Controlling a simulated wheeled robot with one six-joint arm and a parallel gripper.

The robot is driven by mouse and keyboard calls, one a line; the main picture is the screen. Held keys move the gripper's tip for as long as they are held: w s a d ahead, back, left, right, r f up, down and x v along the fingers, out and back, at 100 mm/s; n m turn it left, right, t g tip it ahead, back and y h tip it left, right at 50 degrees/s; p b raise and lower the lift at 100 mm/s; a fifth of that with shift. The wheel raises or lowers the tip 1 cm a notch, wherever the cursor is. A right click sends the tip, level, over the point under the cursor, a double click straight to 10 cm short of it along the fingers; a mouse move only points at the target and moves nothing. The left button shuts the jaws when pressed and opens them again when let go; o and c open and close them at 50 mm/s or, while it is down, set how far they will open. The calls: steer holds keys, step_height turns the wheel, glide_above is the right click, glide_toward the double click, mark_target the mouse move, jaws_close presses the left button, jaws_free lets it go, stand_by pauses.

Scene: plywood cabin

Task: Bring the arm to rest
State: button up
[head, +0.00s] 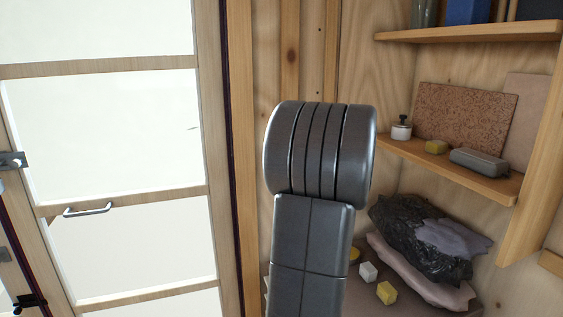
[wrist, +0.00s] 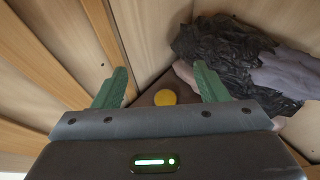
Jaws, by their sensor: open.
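My gripper (wrist: 161,87) shows in the wrist view with its two green fingers spread wide apart, open and empty. Beyond the gap between the fingers, a round yellow thing (wrist: 165,97) lies on a brown surface. In the head view my grey metal arm stands upright in the middle, in front of the plank wall. My gripper is not visible in the head view.
Below lie a black crumpled bag (head: 420,245) and small cubes (head: 386,293). A glazed door (head: 105,205) stands at left.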

steer(key=s+a+f+n+y, duration=0.1)
steer(key=a+f+n+y, duration=0.1)
steer(key=a+f, duration=0.3)
steer(key=shift+s+a+f+n+t+y, duration=0.3)
steer(key=shift+s+f+t+y, duration=0.1)
steer(key=shift+y, duration=0.1)
